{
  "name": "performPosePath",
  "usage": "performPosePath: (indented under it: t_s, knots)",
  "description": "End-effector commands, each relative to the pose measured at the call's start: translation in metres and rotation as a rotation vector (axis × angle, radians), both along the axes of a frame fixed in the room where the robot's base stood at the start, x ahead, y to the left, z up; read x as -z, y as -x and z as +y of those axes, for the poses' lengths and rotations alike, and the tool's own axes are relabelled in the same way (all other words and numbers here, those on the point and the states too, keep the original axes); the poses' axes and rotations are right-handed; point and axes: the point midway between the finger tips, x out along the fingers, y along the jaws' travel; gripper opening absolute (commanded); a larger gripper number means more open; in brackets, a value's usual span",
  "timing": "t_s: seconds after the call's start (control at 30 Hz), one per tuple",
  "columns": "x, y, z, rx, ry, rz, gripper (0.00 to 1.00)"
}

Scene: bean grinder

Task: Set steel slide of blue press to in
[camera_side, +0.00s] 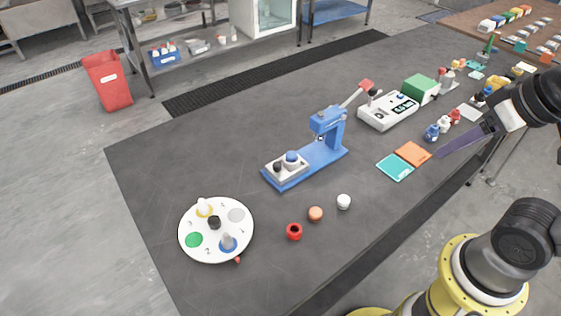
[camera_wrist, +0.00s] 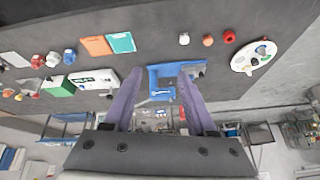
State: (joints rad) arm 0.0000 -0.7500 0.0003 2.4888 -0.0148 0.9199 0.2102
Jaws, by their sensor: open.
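The blue press (camera_side: 328,125) stands mid-table in the side view, with a red-ended lever (camera_side: 357,93) raised toward the back right. Its steel slide (camera_side: 284,174) looks like a pale grey plate at the near-left end of the blue base, out from the column. A black knob and a blue-topped round piece sit on it. My gripper (camera_side: 440,154) is in the air at the right, well apart from the press, with purple fingers. In the wrist view my gripper (camera_wrist: 160,73) is open and empty. The press (camera_wrist: 165,72) shows beyond the fingers, partly hidden; the slide is unclear there.
A white round tray (camera_side: 216,250) stands at the near left. Red, orange and white small pieces (camera_side: 315,214) lie in front of the press. A white scale (camera_side: 376,116) and green box (camera_side: 421,88) stand behind it. Teal and orange pads (camera_side: 395,167) lie to its right.

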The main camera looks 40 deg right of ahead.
Motion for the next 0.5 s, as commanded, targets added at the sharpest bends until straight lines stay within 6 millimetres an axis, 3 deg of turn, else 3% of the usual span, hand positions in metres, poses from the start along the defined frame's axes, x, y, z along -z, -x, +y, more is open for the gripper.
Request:
performPosePath:
  t_s: [0.17, 0.27, 0.4, 0.5]
  knots:
    - [-0.038, -0.026, -0.01, 0.297, -0.103, -0.033, 0.57]
    - [-0.057, -0.054, -0.012, 0.455, -0.151, -0.024, 0.57]
    - [-0.075, -0.108, -0.003, 0.662, -0.201, -0.002, 0.57]
    - [-0.078, -0.149, 0.011, 0.775, -0.213, 0.008, 0.57]
